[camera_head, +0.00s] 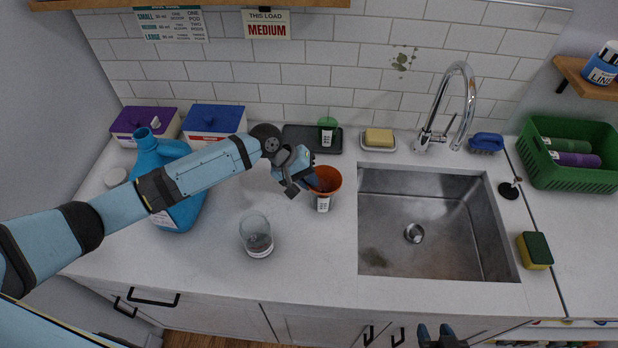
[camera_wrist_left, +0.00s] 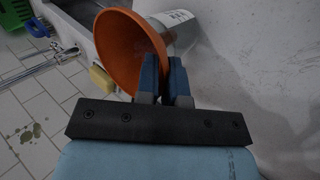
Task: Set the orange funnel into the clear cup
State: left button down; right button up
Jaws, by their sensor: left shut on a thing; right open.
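The orange funnel (camera_head: 328,177) is at my left gripper (camera_head: 311,181), left of the sink. In the left wrist view the funnel's wide mouth (camera_wrist_left: 125,45) shows, and the fingers of my left gripper (camera_wrist_left: 163,72) are shut on its rim. A pale labelled container (camera_wrist_left: 178,28) shows just behind the funnel there; whether the funnel touches it I cannot tell. The clear cup (camera_head: 256,236) stands upright on the counter, in front and to the left of the funnel. My right gripper (camera_head: 437,336) is open and empty at the bottom edge of the head view.
A blue jug (camera_head: 170,185) stands to the left, partly behind my arm. A dark tray (camera_head: 300,137) with a green-topped item (camera_head: 327,130) lies at the back. The sink (camera_head: 435,225) is to the right. Counter around the clear cup is free.

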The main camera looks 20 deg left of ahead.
pick_arm(q)
jog(key=shift+f, duration=0.35)
jog(key=c, duration=1.2)
grip_release()
jog(key=shift+o, duration=0.2)
